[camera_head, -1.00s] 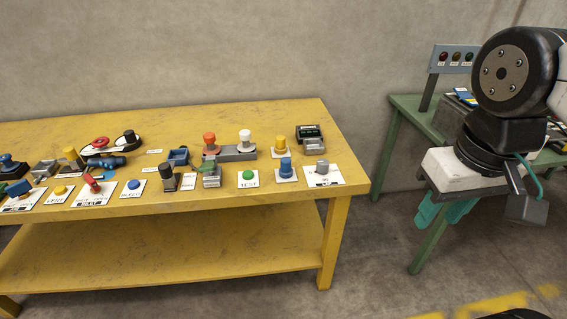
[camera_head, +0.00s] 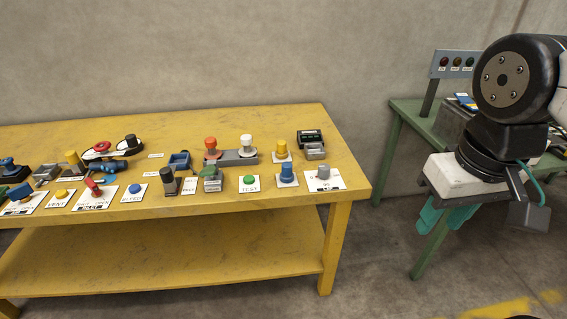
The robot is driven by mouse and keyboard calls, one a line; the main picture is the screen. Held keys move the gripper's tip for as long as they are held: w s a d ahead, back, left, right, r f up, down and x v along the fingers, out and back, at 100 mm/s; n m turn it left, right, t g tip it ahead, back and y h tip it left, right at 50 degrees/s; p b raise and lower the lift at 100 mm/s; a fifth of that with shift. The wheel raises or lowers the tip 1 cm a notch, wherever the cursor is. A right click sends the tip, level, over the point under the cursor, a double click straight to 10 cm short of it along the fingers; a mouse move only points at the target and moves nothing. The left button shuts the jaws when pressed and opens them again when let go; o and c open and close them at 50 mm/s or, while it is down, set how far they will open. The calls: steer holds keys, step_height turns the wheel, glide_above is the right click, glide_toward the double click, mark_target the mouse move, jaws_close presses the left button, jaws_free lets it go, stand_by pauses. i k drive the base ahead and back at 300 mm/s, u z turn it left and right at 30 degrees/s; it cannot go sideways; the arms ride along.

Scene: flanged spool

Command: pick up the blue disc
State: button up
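I cannot tell for sure which thing is the blue disc. A small round blue button-like piece (camera_head: 135,188) sits on a white labelled plate near the front of the yellow bench. A taller blue stepped knob (camera_head: 286,172) stands on a white plate further right. A small flat blue and yellow item (camera_head: 465,101) lies on the green table, partly hidden by my arm. My gripper (camera_head: 446,216) hangs at the right, in front of the green table and away from the yellow bench. Its teal fingers point down, look apart, and hold nothing that I can see.
The yellow bench (camera_head: 310,118) carries several knobs, valves and labelled plates, including a grey block (camera_head: 238,157) with orange and white knobs. The green table (camera_head: 398,106) behind my arm bears an upright panel (camera_head: 453,63) with lamps. The floor between bench and table is clear.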

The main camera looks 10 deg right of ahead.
mark_target(286, 175)
steer(key=k, duration=0.6)
steer(key=z, duration=0.3)
steer(key=i, duration=1.5)
steer(key=u, duration=0.35)
